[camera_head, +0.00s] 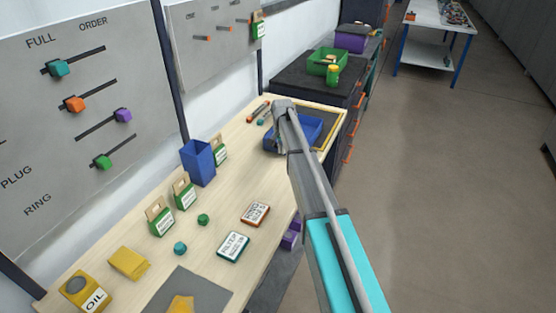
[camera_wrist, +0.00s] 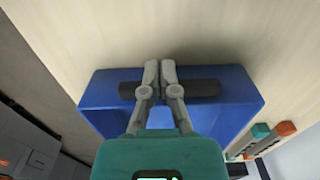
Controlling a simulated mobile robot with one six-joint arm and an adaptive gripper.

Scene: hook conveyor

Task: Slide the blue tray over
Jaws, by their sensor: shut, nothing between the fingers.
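The blue tray (camera_head: 312,129) lies near the far end of the wooden bench, partly hidden behind my arm in the head view. In the wrist view the tray (camera_wrist: 238,88) fills the middle, with a dark bar (camera_wrist: 205,88) along it. My gripper (camera_wrist: 160,68) is shut and empty, its fingers crossing over the dark bar; whether they touch the bar or tray I cannot tell. In the head view my gripper (camera_head: 282,108) is at the tray's left part.
A yellow-edged area (camera_head: 334,128) borders the tray at the bench's end. Orange and teal pieces (camera_head: 260,112) lie left of the tray. A blue bin (camera_head: 198,163) and several boxes stand nearer. A dark cabinet (camera_head: 308,82) is beyond.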

